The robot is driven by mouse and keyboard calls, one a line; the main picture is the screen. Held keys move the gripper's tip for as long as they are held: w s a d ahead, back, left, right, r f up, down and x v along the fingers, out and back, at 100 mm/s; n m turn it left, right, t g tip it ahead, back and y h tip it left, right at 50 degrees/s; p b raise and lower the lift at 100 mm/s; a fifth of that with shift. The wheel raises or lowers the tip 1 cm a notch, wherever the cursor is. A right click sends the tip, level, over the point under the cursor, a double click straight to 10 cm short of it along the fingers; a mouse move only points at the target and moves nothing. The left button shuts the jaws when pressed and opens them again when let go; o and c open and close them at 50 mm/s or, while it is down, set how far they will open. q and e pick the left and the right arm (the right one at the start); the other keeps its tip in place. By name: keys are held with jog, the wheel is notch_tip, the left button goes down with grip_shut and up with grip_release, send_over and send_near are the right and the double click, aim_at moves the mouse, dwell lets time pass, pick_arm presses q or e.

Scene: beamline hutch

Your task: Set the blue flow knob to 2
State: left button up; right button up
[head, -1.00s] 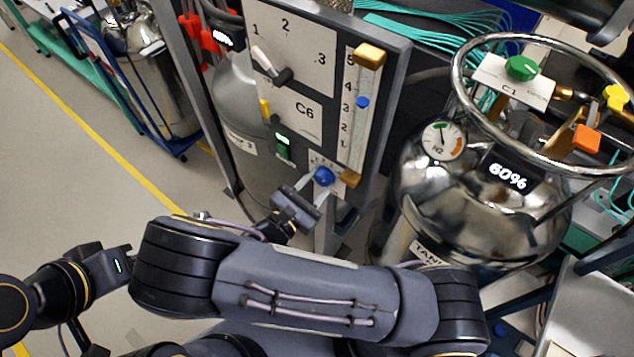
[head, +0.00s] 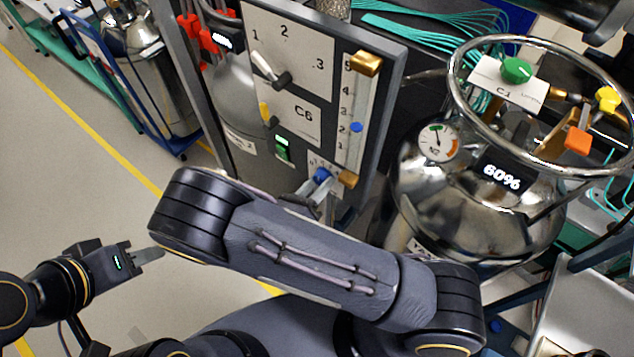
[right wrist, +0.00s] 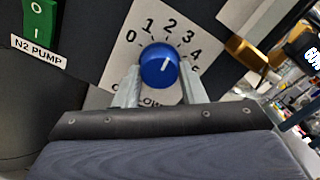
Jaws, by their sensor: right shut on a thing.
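The blue float (head: 356,127) in the flow tube stands about level with the 2. My left gripper (head: 149,254) is empty over the floor at left; its finger gap is unclear.
A grey lever (head: 272,72), a green switch (head: 282,147) and a brass fitting (head: 348,178) are near the knob on the panel. A shiny steel tank (head: 470,215) with a ring handle stands right.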

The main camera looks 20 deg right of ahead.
jog(key=shift+n, duration=0.9)
jog(key=o, duration=1)
jog(key=b+v, duration=0.2)
jog(key=v, duration=0.6)
